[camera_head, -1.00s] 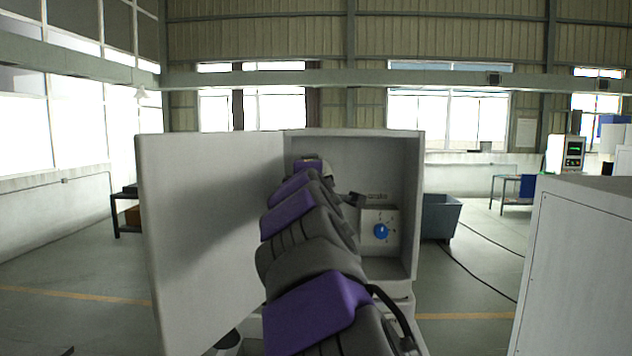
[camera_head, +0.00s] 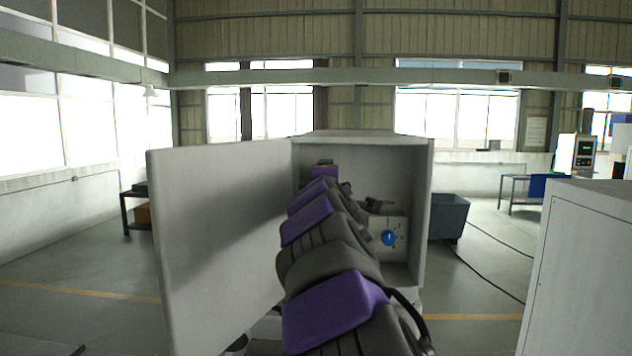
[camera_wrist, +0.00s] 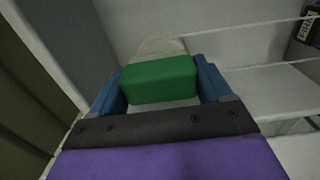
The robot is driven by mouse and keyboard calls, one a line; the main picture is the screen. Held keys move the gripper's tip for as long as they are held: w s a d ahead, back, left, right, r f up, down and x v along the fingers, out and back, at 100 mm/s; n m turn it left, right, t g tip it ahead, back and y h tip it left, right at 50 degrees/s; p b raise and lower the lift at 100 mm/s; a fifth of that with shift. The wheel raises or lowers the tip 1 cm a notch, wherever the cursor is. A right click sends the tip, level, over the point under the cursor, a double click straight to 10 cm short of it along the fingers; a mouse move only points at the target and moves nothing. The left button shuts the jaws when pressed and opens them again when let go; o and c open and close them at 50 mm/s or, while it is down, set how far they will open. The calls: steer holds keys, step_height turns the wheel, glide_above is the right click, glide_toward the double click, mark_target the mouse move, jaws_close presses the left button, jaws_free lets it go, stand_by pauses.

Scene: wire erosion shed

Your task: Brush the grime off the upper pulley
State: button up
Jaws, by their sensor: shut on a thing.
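In the wrist view my gripper (camera_wrist: 161,88) is shut on a green block (camera_wrist: 160,80), which looks like the brush's handle. Its bristles do not show. A pale, round-edged disc, which looks like the upper pulley (camera_wrist: 161,46), is just beyond the block, with its lower part hidden behind it. I cannot tell whether the brush touches it, nor see any grime.
The cabinet door (camera_head: 220,235) stands open on the left. A grey box with a blue knob (camera_head: 389,238) sits inside, right of my arm. Thin pale wires (camera_wrist: 265,66) run rightward in the wrist view. A white cabinet (camera_head: 585,270) stands at right; a dark bin (camera_head: 448,215) stands behind.

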steer(key=d+p, duration=0.1)
steer(key=d, duration=0.2)
steer(key=shift+f+p, duration=0.1)
steer(key=shift+p, duration=0.25)
steer(key=a+b, duration=0.1)
steer(key=a, duration=0.5)
stand_by(0.7)
steer(key=shift+w, duration=0.1)
steer(key=s, duration=0.6)
steer(key=shift+a+b, duration=0.15)
steer(key=shift+b, duration=0.25)
